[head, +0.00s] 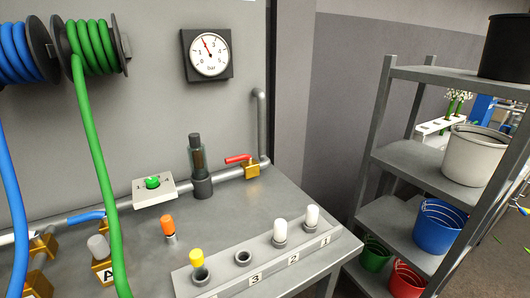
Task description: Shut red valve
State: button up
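The red valve has a red lever handle (238,158) on a brass body (251,170), near the right end of the grey pipe (228,177) along the back of the bench. Its lever points left and lies roughly along the pipe. Just right of it, the pipe turns up the wall (261,120). A round pressure gauge (208,54) marked in bar hangs above, its red needle pointing up and left, near the 2. My gripper is not in view.
A dark cylinder fitting (197,160) and a white plate with a green knob (153,183) stand left of the valve. A blue-handled valve (86,217) and green hose (92,150) are farther left. A numbered rack (265,272) with capped posts is in front. Shelves (410,155) stand right.

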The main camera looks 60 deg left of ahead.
aim_at(244, 157)
jog(key=z, duration=0.05)
jog(key=i, duration=0.7)
jog(key=u, duration=2.7)
